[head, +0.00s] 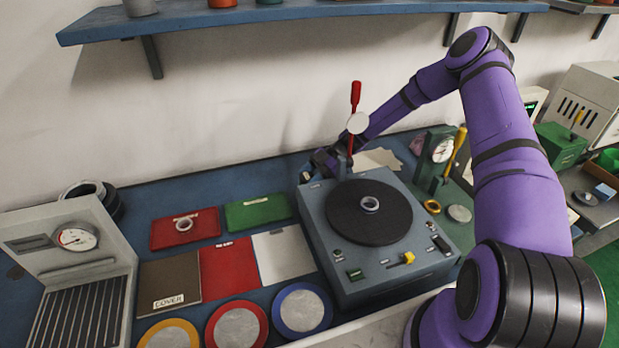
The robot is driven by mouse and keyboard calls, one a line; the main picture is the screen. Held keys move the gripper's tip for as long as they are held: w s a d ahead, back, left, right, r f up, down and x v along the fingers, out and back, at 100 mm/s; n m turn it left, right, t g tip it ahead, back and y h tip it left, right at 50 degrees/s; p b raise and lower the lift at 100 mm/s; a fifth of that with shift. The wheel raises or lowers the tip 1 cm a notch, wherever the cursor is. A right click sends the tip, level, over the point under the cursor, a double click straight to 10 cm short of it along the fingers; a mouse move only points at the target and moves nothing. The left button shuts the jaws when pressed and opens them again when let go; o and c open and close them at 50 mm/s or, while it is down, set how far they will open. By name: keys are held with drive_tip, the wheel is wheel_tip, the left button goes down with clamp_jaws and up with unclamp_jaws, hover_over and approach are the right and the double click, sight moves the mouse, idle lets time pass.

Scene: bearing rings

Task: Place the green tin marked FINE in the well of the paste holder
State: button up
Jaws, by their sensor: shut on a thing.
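My gripper (318,168) is at the far left corner of the grey turntable machine, beside the foot of its red-handled lever. It is small and partly hidden here. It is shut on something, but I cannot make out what. I cannot pick out a green tin marked FINE in this view. I cannot tell for sure which thing is the paste holder, and its well is not seen.
The grey machine (385,284) has a black turntable with a metal ring (369,203) on it. The red lever (355,97) stands upright behind. Red and green mats (258,213) and coloured round plates (302,310) lie left. A dial gauge (440,150) stands right.

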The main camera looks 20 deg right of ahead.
drive_tip(key=shift+f, duration=0.45)
idle(0.6)
drive_tip(key=o, duration=0.7)
drive_tip(key=v, duration=1.1)
idle(0.4)
idle(0.3)
